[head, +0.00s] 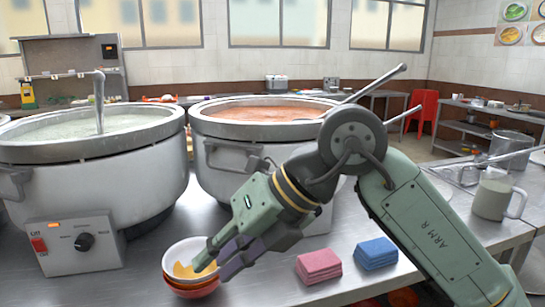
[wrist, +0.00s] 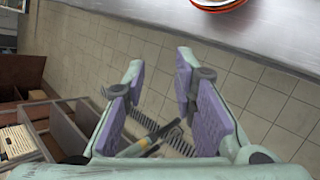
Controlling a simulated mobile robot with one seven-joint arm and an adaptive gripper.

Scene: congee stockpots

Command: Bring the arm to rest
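My arm (head: 400,200) reaches in from the right over the steel counter, bent at a high elbow and sloping down to the left. My gripper (head: 215,266) is at the counter's front, overlapping the stacked bowls (head: 190,285) in the head view. In the wrist view, my gripper (wrist: 163,75) has its two purple-padded fingers wide apart with only floor and lower items seen between them. The bowls (wrist: 218,4) show at the top edge there, apart from the fingers. I hold nothing.
Two large stockpots (head: 85,165) (head: 262,140) stand behind on the counter (head: 335,240). Pink cloths (head: 319,266) and blue cloths (head: 376,253) lie right of my gripper, near the forearm. A jug (head: 492,195) stands at right. Wooden compartments (wrist: 55,130) are low at left in the wrist view.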

